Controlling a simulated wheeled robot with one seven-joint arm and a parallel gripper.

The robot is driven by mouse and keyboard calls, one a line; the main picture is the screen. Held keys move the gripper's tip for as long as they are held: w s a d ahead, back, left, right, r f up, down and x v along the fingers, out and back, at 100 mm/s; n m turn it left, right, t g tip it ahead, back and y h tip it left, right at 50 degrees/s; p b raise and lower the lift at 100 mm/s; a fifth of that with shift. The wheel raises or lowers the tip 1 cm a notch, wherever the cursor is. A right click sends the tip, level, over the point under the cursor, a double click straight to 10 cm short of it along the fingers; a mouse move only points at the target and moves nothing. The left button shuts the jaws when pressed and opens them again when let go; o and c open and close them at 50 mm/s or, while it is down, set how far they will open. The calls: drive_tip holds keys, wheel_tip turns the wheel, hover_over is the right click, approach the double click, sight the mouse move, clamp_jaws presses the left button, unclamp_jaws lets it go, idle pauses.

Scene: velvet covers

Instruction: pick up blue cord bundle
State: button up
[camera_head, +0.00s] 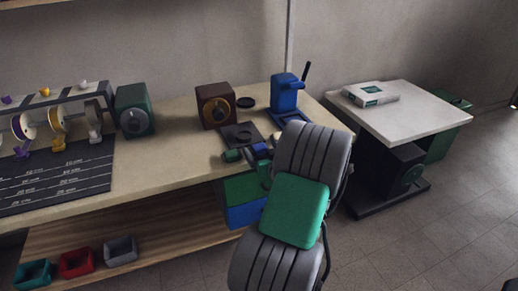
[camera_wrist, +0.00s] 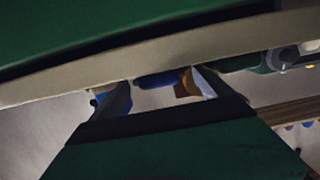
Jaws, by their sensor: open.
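A small dark-blue bundle (camera_head: 260,148), which looks like the blue cord bundle, lies near the front edge of the workbench (camera_head: 175,165), just right of a green bundle (camera_head: 233,156). In the wrist view the blue bundle (camera_wrist: 158,79) shows beyond the gap between my fingers, with the green bundle (camera_wrist: 242,63) to its right. My gripper (camera_wrist: 160,87) is open, with nothing visible between its fingers. It is at the bench's front edge, close to the blue bundle. In the head view my arm largely hides it.
A blue device (camera_head: 285,97), a black plate (camera_head: 240,136) and a brown speaker-like box (camera_head: 215,106) stand behind the bundles. A blue-green box (camera_head: 243,205) sits below the bench edge. A white table (camera_head: 430,118) is at right. Bins (camera_head: 76,263) rest on the lower shelf.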

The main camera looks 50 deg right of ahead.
drive_tip(key=shift+c, duration=0.3)
drive_tip(key=c, duration=1.4)
